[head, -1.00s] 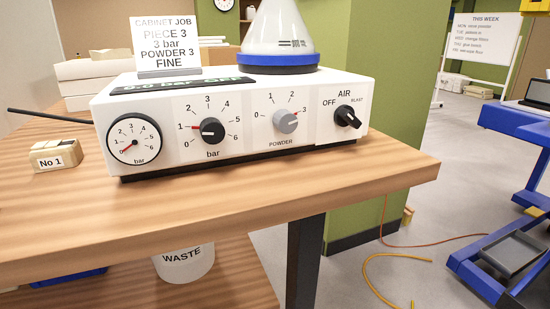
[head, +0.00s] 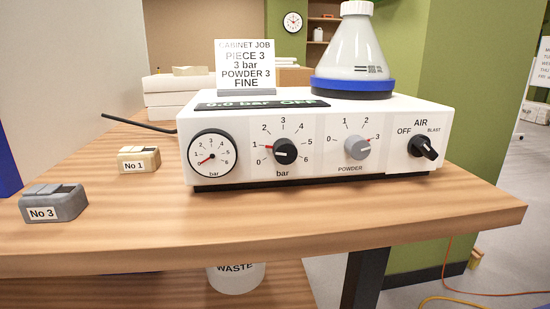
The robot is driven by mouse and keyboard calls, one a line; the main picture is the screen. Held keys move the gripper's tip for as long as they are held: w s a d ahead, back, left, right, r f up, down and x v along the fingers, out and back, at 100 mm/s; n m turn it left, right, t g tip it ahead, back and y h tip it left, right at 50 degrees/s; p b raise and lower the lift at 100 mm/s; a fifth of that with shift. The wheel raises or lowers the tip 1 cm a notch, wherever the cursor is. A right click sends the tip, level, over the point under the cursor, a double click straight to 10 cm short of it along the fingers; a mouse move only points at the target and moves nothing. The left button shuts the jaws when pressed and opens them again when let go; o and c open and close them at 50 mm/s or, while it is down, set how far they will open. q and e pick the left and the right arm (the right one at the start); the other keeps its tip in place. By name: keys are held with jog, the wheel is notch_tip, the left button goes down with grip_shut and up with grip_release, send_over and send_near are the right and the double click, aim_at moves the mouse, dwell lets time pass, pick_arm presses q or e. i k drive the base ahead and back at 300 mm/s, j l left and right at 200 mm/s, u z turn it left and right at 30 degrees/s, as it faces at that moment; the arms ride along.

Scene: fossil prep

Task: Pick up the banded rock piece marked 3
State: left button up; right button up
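A small grey block labelled "No 3" (head: 54,203) sits on the wooden bench at the far left of the head view, near the front edge. Its top looks stepped in lighter and darker grey bands. A beige block labelled "No 1" (head: 138,159) sits behind it and to the right. Neither of my grippers shows in the head view.
A white control unit (head: 325,185) with dials stands on the wooden bench (head: 300,221), right of the blocks. It carries a job card (head: 245,66) and a powder flask (head: 354,50). A dark hose (head: 138,121) runs left. A waste bin (head: 236,279) is below.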

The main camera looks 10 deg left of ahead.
aim_at(42, 204)
jog(key=u, duration=1.5)
